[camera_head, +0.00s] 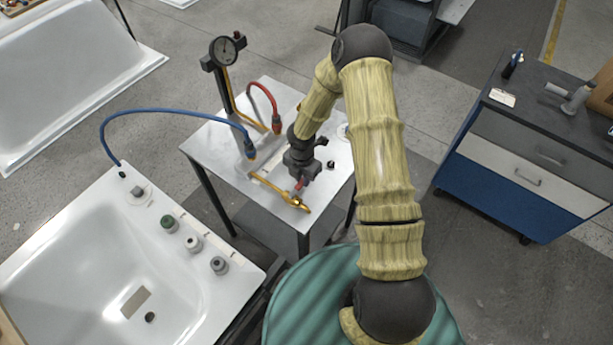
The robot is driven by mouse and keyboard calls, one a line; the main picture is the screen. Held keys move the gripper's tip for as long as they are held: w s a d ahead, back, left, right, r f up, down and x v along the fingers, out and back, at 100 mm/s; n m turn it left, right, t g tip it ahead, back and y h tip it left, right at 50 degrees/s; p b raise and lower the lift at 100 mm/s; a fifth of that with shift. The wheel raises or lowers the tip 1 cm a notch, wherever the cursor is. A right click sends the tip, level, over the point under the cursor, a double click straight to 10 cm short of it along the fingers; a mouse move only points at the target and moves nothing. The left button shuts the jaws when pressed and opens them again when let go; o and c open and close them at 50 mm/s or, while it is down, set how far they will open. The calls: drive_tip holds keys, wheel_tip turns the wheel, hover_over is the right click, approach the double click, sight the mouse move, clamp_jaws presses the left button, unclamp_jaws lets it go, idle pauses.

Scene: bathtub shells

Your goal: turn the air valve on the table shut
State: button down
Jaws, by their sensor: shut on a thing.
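The air valve (295,201) is a small brass fitting near the front edge of the white-topped table (228,141), on a brass-coloured pipe (270,184) running back to the left. A red handle (299,185) shows at the valve. My gripper (302,180) comes down over the valve from above and is shut on the red handle. My fingers hide part of the handle, so its exact angle is hard to tell.
A pressure gauge (224,50) stands on a post at the table's back left. Red (264,92) and blue (160,110) hoses arch beside it. A white tub shell (60,250) stands left, a blue drawer cabinet (510,180) right. Grey floor lies open between table and cabinet.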

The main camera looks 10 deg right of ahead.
sight(302, 181)
drive_tip(key=shift+w, duration=0.15)
drive_tip(key=c, duration=1.3)
unclamp_jaws()
drive_tip(key=shift+r, duration=0.1)
wheel_tip(302, 181, up, 17)
drive_tip(key=shift+r+b, duration=0.1)
drive_tip(key=shift+b, duration=0.8)
drive_tip(key=s+d+r+m+t, duration=0.1)
drive_tip(key=s+r+m, duration=0.1)
drive_tip(key=s+m, duration=0.3)
drive_tip(key=s+d+r+m+b, duration=0.1)
drive_tip(key=s+m, duration=0.4)
drive_tip(key=m, duration=0.8)
drive_tip(key=s+d+r+m+t, duration=0.1)
drive_tip(key=s+d+r+m, duration=0.2)
drive_tip(key=s+m, duration=0.3)
drive_tip(key=shift+r+m+t+b, duration=0.35)
drive_tip(key=shift+r+m, duration=0.55)
drive_tip(key=shift+m, duration=0.5)
